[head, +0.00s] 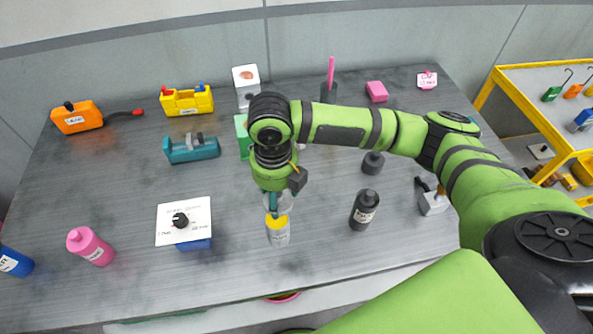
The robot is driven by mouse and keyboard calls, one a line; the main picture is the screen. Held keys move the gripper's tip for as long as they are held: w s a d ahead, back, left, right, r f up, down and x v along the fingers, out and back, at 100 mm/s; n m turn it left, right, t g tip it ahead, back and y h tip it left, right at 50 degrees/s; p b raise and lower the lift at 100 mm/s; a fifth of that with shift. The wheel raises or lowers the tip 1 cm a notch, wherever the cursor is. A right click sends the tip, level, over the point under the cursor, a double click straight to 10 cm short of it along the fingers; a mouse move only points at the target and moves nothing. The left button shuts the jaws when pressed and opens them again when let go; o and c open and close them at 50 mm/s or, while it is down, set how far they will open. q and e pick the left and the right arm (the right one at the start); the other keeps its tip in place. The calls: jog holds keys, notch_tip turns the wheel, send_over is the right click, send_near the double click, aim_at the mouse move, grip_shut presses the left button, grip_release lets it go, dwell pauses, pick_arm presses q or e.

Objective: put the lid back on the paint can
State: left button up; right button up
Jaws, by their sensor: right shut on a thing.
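The paint can (278,237) is a small pale grey can with a label and yellow at its top. It stands upright near the front middle of the workbench. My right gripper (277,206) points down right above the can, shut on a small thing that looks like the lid. The fingers mostly hide this piece, and I cannot tell whether it touches the can's rim. My left gripper is not in view.
On the grey workbench (120,200), a black bottle (365,208) stands right of the can. A white dial panel (183,222) and a pink bottle (90,246) are to the left. A teal tool (191,149) lies behind. A yellow-framed cart (535,120) is at the right.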

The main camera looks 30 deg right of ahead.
jog(key=shift+s+a+r+n, duration=0.2)
jog(key=shift+a+n, duration=0.25)
jog(key=shift+n, duration=0.15)
notch_tip(320, 180, down, 5)
jog(key=b, duration=0.5)
jog(key=shift+r, duration=0.15)
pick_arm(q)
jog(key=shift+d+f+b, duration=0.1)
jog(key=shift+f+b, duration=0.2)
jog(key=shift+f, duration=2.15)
pick_arm(e)
jog(key=shift+f, duration=0.85)
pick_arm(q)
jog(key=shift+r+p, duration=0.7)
pick_arm(e)
jog(key=shift+w, duration=0.1)
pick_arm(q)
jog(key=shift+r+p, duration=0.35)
pick_arm(e)
jog(key=shift+f, duration=0.15)
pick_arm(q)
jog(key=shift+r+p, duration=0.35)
pick_arm(e)
jog(key=o, duration=1)
